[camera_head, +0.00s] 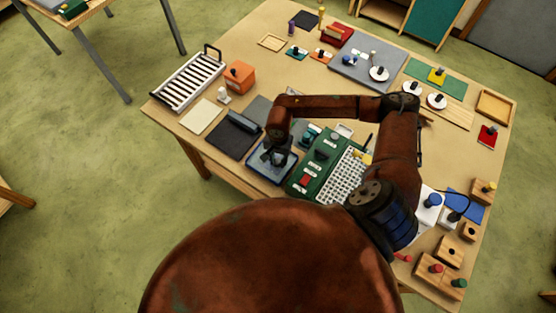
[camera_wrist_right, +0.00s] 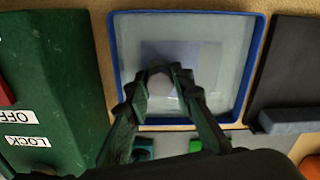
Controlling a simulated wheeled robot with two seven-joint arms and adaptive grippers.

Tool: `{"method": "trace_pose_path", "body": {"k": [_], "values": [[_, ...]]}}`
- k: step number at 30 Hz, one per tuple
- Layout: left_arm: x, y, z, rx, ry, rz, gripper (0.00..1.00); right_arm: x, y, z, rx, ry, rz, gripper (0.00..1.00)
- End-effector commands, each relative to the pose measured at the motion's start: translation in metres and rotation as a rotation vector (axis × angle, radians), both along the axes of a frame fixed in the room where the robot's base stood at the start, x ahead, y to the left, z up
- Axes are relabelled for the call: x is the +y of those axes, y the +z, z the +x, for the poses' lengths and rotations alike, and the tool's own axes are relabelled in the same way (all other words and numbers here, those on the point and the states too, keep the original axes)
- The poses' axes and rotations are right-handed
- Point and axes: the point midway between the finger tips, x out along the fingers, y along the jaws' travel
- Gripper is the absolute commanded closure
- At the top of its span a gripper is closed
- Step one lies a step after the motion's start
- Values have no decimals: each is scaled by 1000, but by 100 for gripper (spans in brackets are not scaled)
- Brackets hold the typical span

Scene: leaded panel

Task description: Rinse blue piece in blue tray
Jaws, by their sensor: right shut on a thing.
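The blue tray (camera_wrist_right: 117,62) has a blue rim and a pale, water-like inside; it fills the top middle of the right wrist view. In the head view the blue tray (camera_head: 255,174) is at the table's near edge. My right gripper (camera_wrist_right: 168,78) is over the tray with its fingers shut on a pale round knob (camera_wrist_right: 160,84). A square blue-grey piece (camera_wrist_right: 185,50) shows beneath the knob, within the tray's outline. I cannot tell how deep it sits. In the head view my right gripper (camera_head: 277,155) hides part of the tray. My left gripper is not in view.
A green machine (camera_head: 304,175) with OFF and LOCK labels stands close beside the tray. A dark mat (camera_head: 232,145) with a grey bar lies on its other side. A slatted rack (camera_head: 189,80) and an orange box (camera_head: 240,76) stand farther left.

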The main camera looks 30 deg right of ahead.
Motion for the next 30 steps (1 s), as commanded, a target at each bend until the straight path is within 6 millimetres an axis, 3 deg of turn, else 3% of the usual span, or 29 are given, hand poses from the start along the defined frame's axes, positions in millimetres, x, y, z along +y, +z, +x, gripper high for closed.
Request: {"method": "trace_pose_path", "body": {"k": [30], "values": [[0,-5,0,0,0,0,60,-3,-1,-7,-1,0,1,100]]}}
